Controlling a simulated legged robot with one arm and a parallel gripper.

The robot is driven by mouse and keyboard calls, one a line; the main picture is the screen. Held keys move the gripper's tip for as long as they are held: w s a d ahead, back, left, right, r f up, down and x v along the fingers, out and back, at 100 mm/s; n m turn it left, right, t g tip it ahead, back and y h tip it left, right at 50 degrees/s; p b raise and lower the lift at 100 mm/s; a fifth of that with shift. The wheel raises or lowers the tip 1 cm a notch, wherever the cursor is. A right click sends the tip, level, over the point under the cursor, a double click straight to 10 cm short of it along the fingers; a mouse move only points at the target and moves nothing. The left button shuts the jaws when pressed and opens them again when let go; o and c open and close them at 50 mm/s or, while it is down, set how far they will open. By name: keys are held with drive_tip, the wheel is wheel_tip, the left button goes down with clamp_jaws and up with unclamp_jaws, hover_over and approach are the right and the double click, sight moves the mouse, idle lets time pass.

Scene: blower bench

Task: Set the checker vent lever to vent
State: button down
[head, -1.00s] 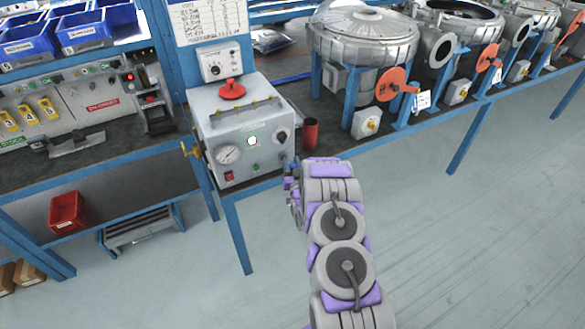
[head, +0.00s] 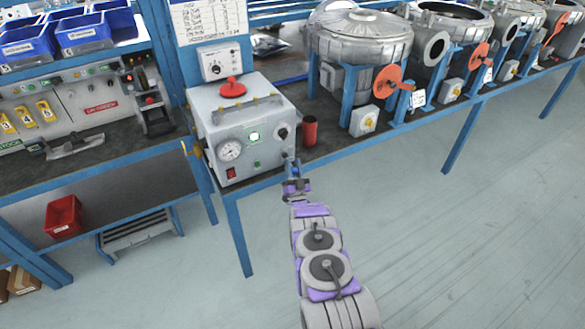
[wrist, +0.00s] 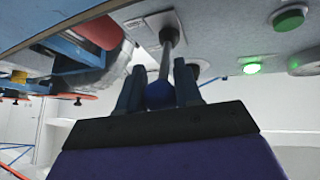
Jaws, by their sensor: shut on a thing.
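The checker (head: 205,110) is a light grey box on the bench, with a round gauge, a lit green lamp and a dark knob on its front. Its vent lever (wrist: 171,40) shows in the wrist view as a thin metal rod ending in a blue ball knob (wrist: 159,95). My gripper (wrist: 161,72) is shut on the blue knob, one dark finger on each side. In the head view my gripper (head: 294,172) is at the lower right corner of the checker front. The lever is small there and partly hidden, so its exact setting is hard to read.
A red cup (head: 309,131) stands on the bench just right of the checker. Metal blower housings (head: 360,45) with orange handwheels line the bench further right. A red bin (head: 64,216) sits on the lower shelf at left. The floor at right is clear.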

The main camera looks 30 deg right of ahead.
drive_tip(key=shift+w, duration=0.1)
idle(0.5)
drive_tip(key=c, duration=0.8)
unclamp_jaws()
drive_tip(key=shift+f, duration=0.1)
drive_tip(key=shift+f, duration=0.1)
